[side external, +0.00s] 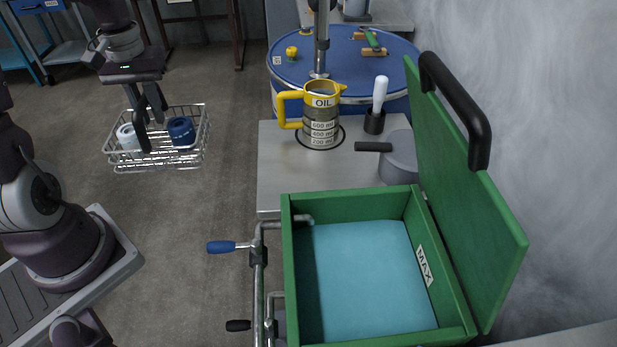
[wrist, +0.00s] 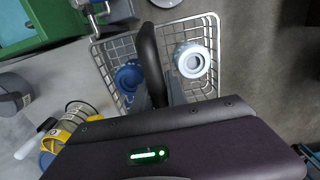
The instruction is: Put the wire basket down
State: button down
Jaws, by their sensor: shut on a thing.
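The wire basket (side external: 190,155) is at the left of the side view, with a white roll-like item (side external: 128,137) and a blue one (side external: 181,131) inside. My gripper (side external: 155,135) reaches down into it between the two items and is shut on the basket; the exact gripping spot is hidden. The basket looks roughly level over the grey floor. I cannot tell whether its underside touches anything. In the wrist view the basket (wrist: 184,25) surrounds the dark fingers, with the blue item (wrist: 128,76) on the left and the white item (wrist: 192,61) on the right.
A grey table (side external: 275,185) holds an oil jug (side external: 321,125), a brush in a dark holder and a grey pan. In front is an open green box (side external: 375,328) with valve pipes beside it. Behind is a blue drum (side external: 285,75). Floor (side external: 190,230) between is clear.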

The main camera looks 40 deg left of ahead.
aim_at(168, 146)
notch_tip(168, 146, down, 11)
jog(key=shift+r, duration=0.1)
jog(key=shift+w+d+f, duration=0.2)
jog(key=shift+w+d, duration=0.05)
jog(key=w+d+f, duration=0.1)
jog(key=w+d, duration=2.1)
jog(key=shift+f, duration=0.2)
jog(key=shift+d, duration=0.1)
jog(key=c, duration=1.3)
grip_release()
jog(key=shift+f, duration=0.1)
jog(key=shift+c, duration=0.2)
notch_tip(168, 146, up, 12)
